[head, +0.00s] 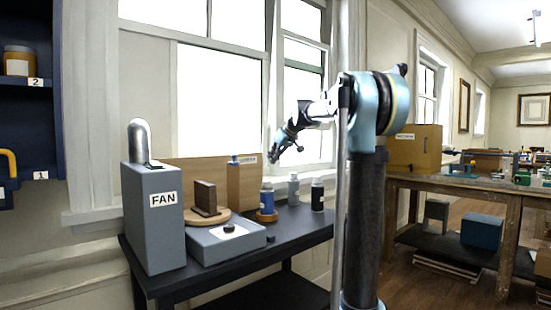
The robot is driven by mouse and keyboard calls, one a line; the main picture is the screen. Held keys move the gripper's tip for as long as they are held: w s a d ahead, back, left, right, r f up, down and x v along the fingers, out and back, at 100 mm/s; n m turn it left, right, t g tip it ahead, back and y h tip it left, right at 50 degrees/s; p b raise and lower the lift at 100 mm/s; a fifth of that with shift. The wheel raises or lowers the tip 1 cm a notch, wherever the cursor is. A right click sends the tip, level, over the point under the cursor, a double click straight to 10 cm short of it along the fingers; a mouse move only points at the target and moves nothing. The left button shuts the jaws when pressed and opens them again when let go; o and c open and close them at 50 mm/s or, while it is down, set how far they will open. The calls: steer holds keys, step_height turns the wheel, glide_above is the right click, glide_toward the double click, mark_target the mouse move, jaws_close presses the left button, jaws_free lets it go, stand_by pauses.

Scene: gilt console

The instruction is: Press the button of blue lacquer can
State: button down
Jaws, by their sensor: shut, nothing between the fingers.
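The blue lacquer can (267,199) stands upright on a round brownish base on the dark console top (287,232), near its middle. It has a dark label and a narrower top, which is small in this view; I cannot make out its button clearly. My gripper (273,158) is above the console, above the can in the picture and apart from it. Its fingers are shut with nothing between them and point down to the left.
A grey can (293,189) and a black can (317,195) stand close to the right of the blue one. To the left are a wooden box (242,186), a grey box with a black knob (205,246) and the grey FAN box (152,232). A window is behind.

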mark_target(268, 181)
steer(key=x, duration=0.5)
step_height(268, 181, down, 3)
steer(key=shift+a+f, duration=0.1)
steer(key=shift+w+f, duration=0.1)
steer(key=shift+f, duration=0.5)
steer(key=shift+f, duration=0.8)
steer(key=shift+s+r, duration=0.1)
steer(key=shift+s, duration=0.4)
